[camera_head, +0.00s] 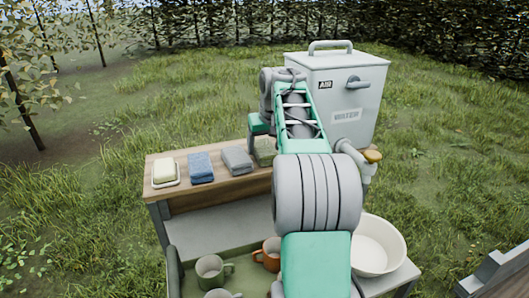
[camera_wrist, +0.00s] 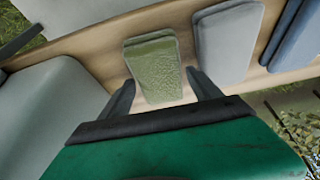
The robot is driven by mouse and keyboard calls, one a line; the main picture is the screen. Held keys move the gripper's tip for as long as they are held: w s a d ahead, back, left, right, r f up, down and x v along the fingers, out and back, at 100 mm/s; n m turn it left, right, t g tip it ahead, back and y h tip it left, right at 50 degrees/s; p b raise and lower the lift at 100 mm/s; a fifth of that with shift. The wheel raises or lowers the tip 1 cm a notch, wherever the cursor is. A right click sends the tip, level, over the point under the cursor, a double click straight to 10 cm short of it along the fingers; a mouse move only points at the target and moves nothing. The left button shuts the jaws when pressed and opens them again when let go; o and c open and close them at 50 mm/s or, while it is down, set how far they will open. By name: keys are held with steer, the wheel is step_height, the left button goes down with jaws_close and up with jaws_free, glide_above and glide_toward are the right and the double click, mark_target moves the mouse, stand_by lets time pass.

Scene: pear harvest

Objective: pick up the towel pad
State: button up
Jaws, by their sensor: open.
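Several folded cloth pads lie in a row on the wooden shelf (camera_head: 225,186). They are a blue one (camera_head: 200,167), a grey one (camera_head: 237,160) and a green one (camera_head: 265,149), which my arm partly hides. I cannot tell by name which is the towel pad. In the wrist view the green textured pad (camera_wrist: 152,62) lies ahead of and between the fingertips of my gripper (camera_wrist: 162,88), which is open and empty. The grey pad (camera_wrist: 228,45) and the blue pad (camera_wrist: 297,40) lie to its right there.
A soap bar on a white dish (camera_head: 165,173) sits at the shelf's left end. A grey box with a handle (camera_head: 340,90) stands behind my arm. A green mug (camera_head: 211,270), an orange mug (camera_head: 270,254) and a white basin (camera_head: 378,245) are lower in front.

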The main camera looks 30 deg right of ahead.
steer(key=shift+w+d+f, duration=0.1)
steer(key=shift+w+f, duration=0.2)
steer(key=shift+f, duration=0.25)
steer(key=shift+s, duration=0.1)
steer(key=shift+c, duration=0.3)
steer(key=c, duration=1.1)
